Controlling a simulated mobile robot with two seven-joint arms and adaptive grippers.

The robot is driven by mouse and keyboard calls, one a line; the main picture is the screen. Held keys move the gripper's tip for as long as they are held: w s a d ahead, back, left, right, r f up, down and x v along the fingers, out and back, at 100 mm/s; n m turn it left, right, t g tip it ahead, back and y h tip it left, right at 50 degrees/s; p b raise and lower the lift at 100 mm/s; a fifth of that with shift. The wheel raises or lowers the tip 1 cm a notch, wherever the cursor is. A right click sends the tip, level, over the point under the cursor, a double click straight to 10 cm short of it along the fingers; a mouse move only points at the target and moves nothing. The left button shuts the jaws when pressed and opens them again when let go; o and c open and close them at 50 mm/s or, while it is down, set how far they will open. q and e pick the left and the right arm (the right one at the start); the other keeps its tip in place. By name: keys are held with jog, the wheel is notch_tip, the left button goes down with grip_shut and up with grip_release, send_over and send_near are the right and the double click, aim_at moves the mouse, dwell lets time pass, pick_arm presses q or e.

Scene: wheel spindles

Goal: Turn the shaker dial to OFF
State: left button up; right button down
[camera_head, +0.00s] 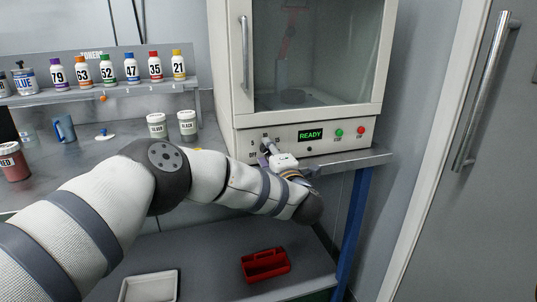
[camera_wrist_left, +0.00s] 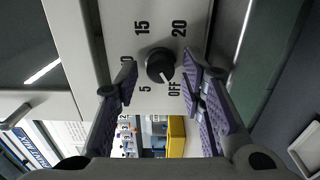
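The shaker dial (camera_wrist_left: 160,65) is a round black knob on a pale panel, with the marks 5, 10, 15, 20 and OFF around it. A small white pointer on its face appears to point toward OFF. My left gripper (camera_wrist_left: 159,80) is open, with one purple-padded finger on each side of the dial; I cannot tell whether either finger touches it. In the head view my left gripper (camera_head: 267,153) is at the lower left of the shaker cabinet's front panel (camera_head: 290,135) and mostly hides the dial. My right gripper is not in view.
The cabinet shows a green READY display (camera_head: 310,135), a green button (camera_head: 339,132) and a red button (camera_head: 361,130). Silver and black jars (camera_head: 187,123) stand on the bench left of it. A red caddy (camera_head: 265,265) sits on the lower shelf. A grey door (camera_head: 470,180) is at right.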

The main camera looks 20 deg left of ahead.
pick_arm(q)
jog(key=v, duration=1.2)
jog(key=s+d+f+m+g+h, duration=0.15)
jog(key=s+f+m+h, duration=0.5)
jog(key=f, duration=0.65)
jog(key=s+d+f+m+g+h, duration=0.1)
jog(key=s+f+m+g+h, duration=0.25)
jog(key=s+f+m, duration=0.6)
jog(key=s+a+f+m+g+h, duration=0.1)
jog(key=s+a+f+m+g, duration=0.15)
jog(key=s+f, duration=0.35)
jog(key=s+a+f+m+g, duration=0.1)
jog(key=s+f+m+g, duration=0.2)
jog(key=s, duration=0.5)
jog(key=s+a+m+g, duration=0.1)
jog(key=s+a+g, duration=0.1)
jog(key=s, duration=0.5)
jog(key=s+a+m+g, duration=0.1)
jog(key=s+a+g, duration=0.1)
jog(key=s, duration=0.5)
jog(key=s+a+m+g+y, duration=0.1)
jog(key=s+a+g, duration=0.2)
jog(key=s, duration=0.3)
jog(key=shift+s+a+r+p, duration=0.2)
jog(key=shift+s+a+p, duration=0.15)
jog(key=shift+a, duration=0.45)
